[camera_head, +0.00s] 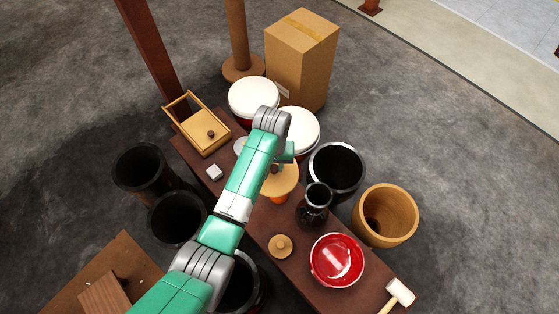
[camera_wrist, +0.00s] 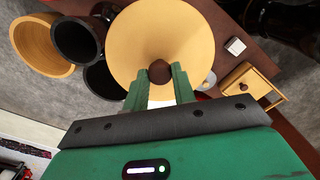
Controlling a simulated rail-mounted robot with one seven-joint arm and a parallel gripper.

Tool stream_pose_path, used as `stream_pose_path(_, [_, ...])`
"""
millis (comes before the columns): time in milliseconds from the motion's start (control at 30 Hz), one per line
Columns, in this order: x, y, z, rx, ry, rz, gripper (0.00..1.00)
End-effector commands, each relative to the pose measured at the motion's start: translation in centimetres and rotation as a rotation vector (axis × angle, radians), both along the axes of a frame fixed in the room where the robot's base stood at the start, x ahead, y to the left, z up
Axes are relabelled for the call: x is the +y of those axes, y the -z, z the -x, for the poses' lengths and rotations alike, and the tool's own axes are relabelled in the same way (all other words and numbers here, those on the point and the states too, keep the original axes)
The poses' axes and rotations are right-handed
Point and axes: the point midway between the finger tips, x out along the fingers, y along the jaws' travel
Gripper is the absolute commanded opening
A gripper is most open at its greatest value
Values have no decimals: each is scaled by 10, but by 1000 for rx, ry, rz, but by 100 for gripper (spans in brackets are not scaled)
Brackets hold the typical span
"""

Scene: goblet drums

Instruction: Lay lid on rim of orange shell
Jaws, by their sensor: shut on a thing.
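The lid is a flat tan disc with a dark brown knob. In the wrist view the lid (camera_wrist: 165,28) faces me, and my gripper (camera_wrist: 160,75) is shut on its knob. In the head view the lid (camera_head: 287,182) is partly hidden behind my arm, over the middle of the brown bench. A bit of the orange shell (camera_head: 279,199) shows just below the lid's near edge; the rest is hidden. I cannot tell whether the lid touches the shell's rim. My fingertips are mostly hidden by my arm in the head view.
A dark jar (camera_head: 314,203), a red dish (camera_head: 338,260), a small knobbed disc (camera_head: 280,246) and a mallet (camera_head: 400,291) share the bench (camera_head: 262,222). White-topped drums (camera_head: 254,97) and a carton (camera_head: 302,58) stand behind. Open dark shells (camera_head: 337,170) and a tan shell (camera_head: 386,214) flank it.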

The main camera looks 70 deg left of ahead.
Motion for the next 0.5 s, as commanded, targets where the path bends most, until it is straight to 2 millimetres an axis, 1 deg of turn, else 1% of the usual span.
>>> stream_pose_path(33, [12, 6, -9, 1, 0, -3, 0])
stream_pose_path(100, [24, 6, -19, 1, 0, -3, 0])
stream_pose_path(200, [33, 6, -27, 0, 1, -1, 0])
stream_pose_path(367, [36, 5, -29, 0, 1, 0, 0])
stream_pose_path(467, [42, 6, -34, 0, 0, -1, 0])
stream_pose_path(500, [41, 16, -32, 3, 1, 1, 0])
